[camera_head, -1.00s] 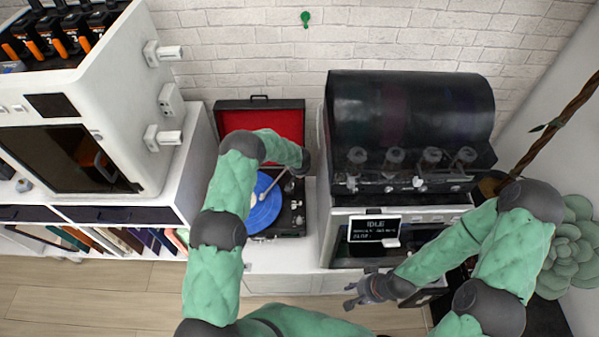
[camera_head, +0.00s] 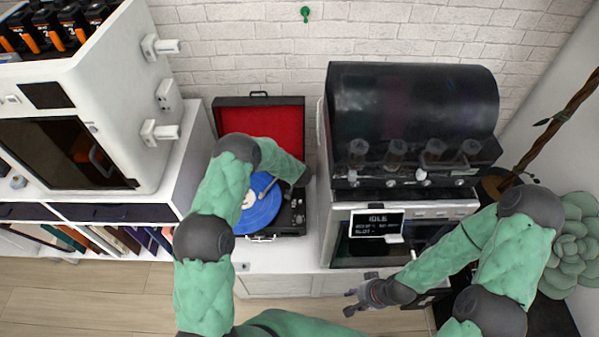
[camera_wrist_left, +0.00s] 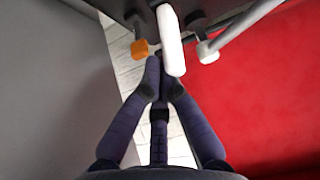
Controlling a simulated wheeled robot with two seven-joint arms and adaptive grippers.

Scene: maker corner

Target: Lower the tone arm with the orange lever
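The record player holds a blue record (camera_head: 262,205) in a black case with a red-lined lid (camera_head: 280,125) standing open. The tone arm (camera_head: 268,187) reaches over the record; whether its needle touches cannot be told. The orange lever (camera_wrist_left: 143,47) shows its tip in the left wrist view, beside a larger white bar (camera_wrist_left: 170,40). My left gripper (camera_wrist_left: 162,80) has its fingers drawn together, empty, with the tips just below and right of the orange tip; contact is unclear. In the head view my left arm hides it. My right gripper (camera_head: 364,294) has its fingers spread, away from the player.
A black-topped machine (camera_head: 412,110) with an IDLE display (camera_head: 377,224) stands close right of the player. A white cabinet-like machine (camera_head: 120,90) stands at left. Free white counter (camera_head: 262,257) lies in front of the player.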

